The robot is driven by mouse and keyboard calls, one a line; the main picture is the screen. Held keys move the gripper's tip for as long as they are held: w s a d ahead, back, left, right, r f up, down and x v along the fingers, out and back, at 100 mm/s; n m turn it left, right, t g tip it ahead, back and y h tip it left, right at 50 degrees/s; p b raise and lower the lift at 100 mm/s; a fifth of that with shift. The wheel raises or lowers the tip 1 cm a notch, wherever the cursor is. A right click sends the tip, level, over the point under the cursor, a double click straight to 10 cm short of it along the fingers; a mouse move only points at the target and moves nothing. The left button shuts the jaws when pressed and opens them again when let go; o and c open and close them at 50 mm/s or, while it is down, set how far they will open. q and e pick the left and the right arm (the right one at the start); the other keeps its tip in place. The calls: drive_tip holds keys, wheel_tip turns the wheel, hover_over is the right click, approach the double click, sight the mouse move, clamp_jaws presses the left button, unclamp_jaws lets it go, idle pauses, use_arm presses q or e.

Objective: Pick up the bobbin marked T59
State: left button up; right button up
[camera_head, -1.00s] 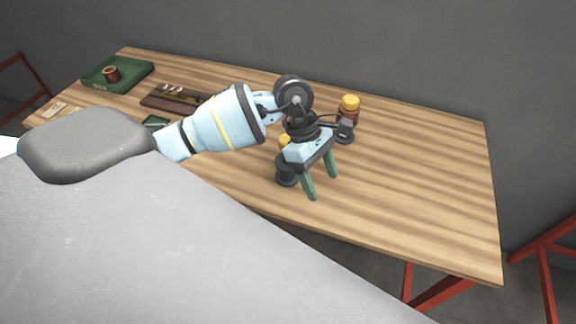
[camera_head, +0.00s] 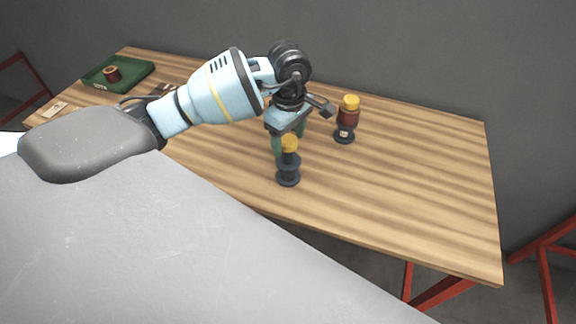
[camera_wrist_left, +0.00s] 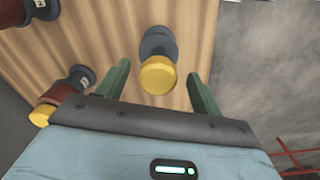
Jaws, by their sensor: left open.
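A dark bobbin with a yellow top (camera_head: 288,172) stands upright near the front edge of the table. A red-brown bobbin with a yellow top (camera_head: 347,117) stands farther back, with a small pale label on its base. I cannot read T59 on either. My left gripper (camera_head: 288,150) is open and empty, its green fingers close behind the dark bobbin's top. In the left wrist view, a dark bobbin's yellow top (camera_wrist_left: 158,76) appears between the spread fingers, apart from both. My right gripper is not in view.
The left wrist view shows a yellow-topped red-brown bobbin (camera_wrist_left: 62,92) at left and another labelled bobbin (camera_wrist_left: 30,10) at the top left corner. A green tray (camera_head: 134,73) holding a copper-coloured bobbin stands at the far left. The table's right side is clear.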

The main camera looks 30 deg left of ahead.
use_arm(q)
wheel_tip(320, 180, down, 5)
drive_tip(key=shift+w+a, duration=0.1)
idle(0.3)
clamp_jaws()
drive_tip(key=shift+r, duration=0.1)
idle(0.4)
drive_tip(key=shift+r, duration=0.45)
wheel_tip(320, 180, up, 2)
drive_tip(key=shift+r, duration=0.2)
drive_tip(key=s+d+r, duration=0.1)
drive_tip(key=s+d, duration=0.8)
drive_tip(key=s, duration=0.4)
drive_tip(key=shift+d+r, duration=0.25)
